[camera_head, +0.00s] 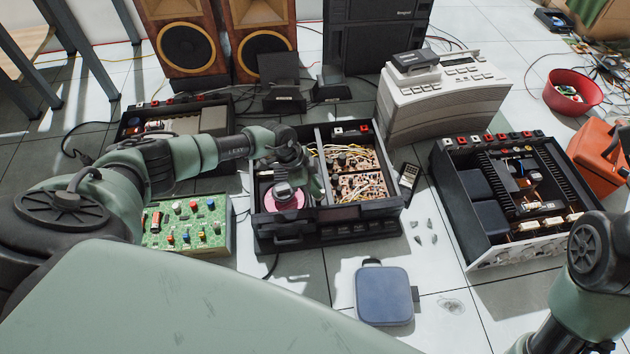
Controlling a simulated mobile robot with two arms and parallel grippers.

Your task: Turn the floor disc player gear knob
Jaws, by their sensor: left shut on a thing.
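The disc player (327,215) is an open black case on the floor at the centre, with a pinkish-red disc (298,197) in its left bay and wired boards in its right bay. My left arm reaches in from the left, and my left gripper (283,190) points down into the left bay, at the disc. It is shut on a small part there, which I take to be the gear knob; the gripper hides most of it. My right arm shows at the lower right, but its gripper is out of view.
A green circuit board (187,222) lies left of the player. An open amplifier (510,195) stands to the right, and a beige machine (440,95) behind. A blue square case (384,295) lies in front. Small shards (424,232) lie on the tiles between player and amplifier.

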